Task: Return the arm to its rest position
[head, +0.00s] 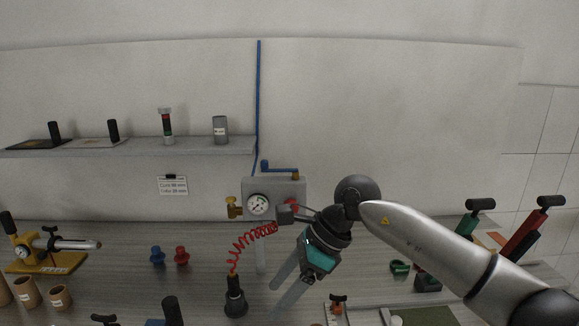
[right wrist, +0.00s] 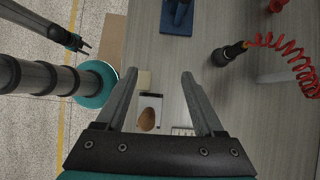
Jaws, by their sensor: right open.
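My right arm (head: 420,235) comes in from the right in the head view and reaches to the middle of the bench. My right gripper (head: 285,287) points down and to the left above the grey bench top. Its two fingers are apart, and in the right wrist view the gripper (right wrist: 158,85) is open with nothing between the fingertips. A white card with a brown oval (right wrist: 149,113) shows below, between the fingers. My left gripper (right wrist: 82,46) shows small at the upper left of the right wrist view; its two thin fingers look apart. It is not in the head view.
A gauge panel (head: 280,190) with a red coiled hose (head: 250,243) stands just behind the right gripper. A black nozzle (head: 235,300) stands to its left. Blue (head: 157,256) and red (head: 182,256) pieces are farther left. A shelf (head: 200,146) runs along the back wall.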

